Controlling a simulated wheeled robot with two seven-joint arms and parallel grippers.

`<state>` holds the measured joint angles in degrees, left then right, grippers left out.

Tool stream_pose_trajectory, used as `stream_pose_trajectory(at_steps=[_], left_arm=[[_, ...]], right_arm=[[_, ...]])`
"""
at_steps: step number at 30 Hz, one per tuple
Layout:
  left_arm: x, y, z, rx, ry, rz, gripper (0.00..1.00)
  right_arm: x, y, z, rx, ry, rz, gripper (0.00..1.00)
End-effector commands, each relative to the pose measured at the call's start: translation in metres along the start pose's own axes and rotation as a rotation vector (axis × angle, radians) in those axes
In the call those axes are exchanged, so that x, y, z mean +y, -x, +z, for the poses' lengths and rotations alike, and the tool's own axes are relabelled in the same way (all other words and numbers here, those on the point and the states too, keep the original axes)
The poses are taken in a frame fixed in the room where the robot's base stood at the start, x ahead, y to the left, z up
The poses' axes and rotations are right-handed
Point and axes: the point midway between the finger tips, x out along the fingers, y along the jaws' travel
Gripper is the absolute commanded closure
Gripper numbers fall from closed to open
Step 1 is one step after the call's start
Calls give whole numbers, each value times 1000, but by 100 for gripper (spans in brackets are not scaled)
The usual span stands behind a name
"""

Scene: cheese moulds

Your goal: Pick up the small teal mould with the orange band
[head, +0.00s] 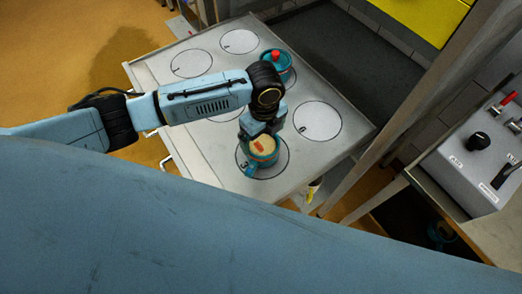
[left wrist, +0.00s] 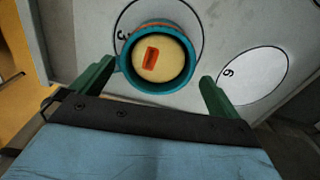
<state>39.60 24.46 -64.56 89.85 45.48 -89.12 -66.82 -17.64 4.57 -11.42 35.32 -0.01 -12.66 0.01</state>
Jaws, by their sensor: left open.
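The small teal mould (head: 266,161) stands on a numbered circle near the front of the grey tray-like top. It holds a pale yellow filling with an orange-red rectangle on it. In the left wrist view the mould (left wrist: 157,88) is seen from above, with a sliver of orange along its far rim. My left gripper (head: 262,131) is right over the mould, pointing down. In the left wrist view its green fingers (left wrist: 155,75) are spread apart, one on each side of the near part of the mould. My right gripper is not in view.
A teal pot with a red knob (head: 277,62) stands farther back on the grey top (head: 215,147), behind my wrist. Several numbered circles there are empty. A control box (head: 490,150) with switches stands at the right, past a metal post (head: 375,150).

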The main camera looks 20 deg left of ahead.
Motion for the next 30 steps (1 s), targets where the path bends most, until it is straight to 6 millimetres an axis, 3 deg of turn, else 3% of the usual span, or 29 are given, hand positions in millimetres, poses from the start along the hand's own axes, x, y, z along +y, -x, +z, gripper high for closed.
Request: stream_pose_trajectory(at_steps=[5, 15, 23, 30], left_arm=[[1, -12, 0, 0, 1, 1, 0], [3, -56, 0, 0, 2, 1, 0], [3, -59, 0, -1, 1, -1, 0], [3, -59, 0, -1, 1, -1, 30]], right_arm=[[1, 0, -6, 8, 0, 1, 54], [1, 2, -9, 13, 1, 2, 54], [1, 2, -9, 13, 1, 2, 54], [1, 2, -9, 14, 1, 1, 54]])
